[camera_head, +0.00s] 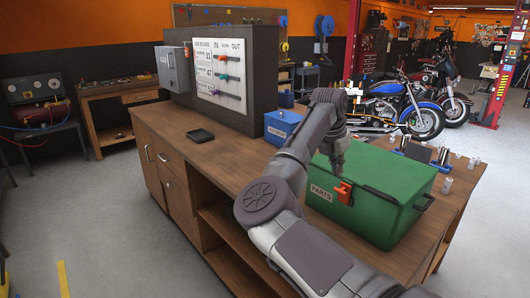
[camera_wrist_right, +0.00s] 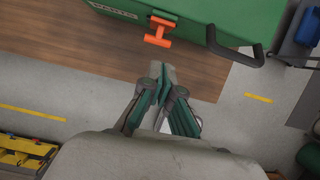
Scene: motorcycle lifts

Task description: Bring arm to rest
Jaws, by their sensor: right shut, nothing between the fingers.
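My right arm comes in from the bottom right of the head view and reaches up over the wooden workbench (camera_head: 222,165). The box lid is closed. My left gripper is not in view.
A blue box (camera_head: 283,127) stands behind my arm. A small black tray (camera_head: 200,135) lies on the bench's left part. A job board (camera_head: 218,72) stands at the back. Several metal cylinders (camera_head: 447,185) stand right of the green box. Bare bench top lies left of my arm.

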